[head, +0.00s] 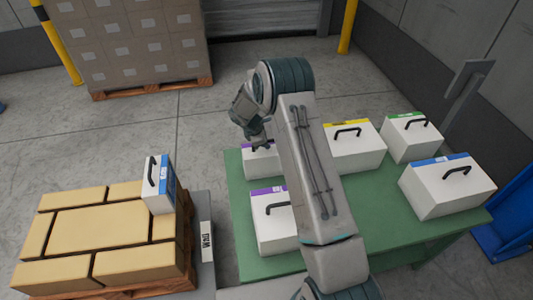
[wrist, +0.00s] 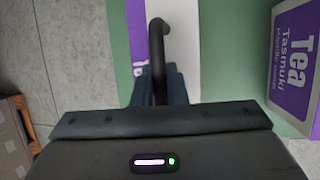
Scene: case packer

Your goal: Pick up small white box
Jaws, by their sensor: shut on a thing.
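The small white box (head: 262,163) with a purple strip stands at the far left of the green table (head: 237,200), partly hidden behind my arm. My gripper (head: 262,143) is directly above it. In the wrist view, the box's white top (wrist: 183,40) and purple strip show below the black handle (wrist: 157,40). My gripper's fingers (wrist: 159,86) are shut on this handle. I cannot tell whether the box is clear of the table.
A purple-labelled white box (head: 273,232) stands nearer; a purple "Tea" label (wrist: 296,55) shows close on the right. Yellow-, green- and blue-striped boxes (head: 353,150) (head: 410,140) (head: 447,190) stand right. A blue-striped box (head: 158,190) sits on the pallet load (head: 95,235) at left.

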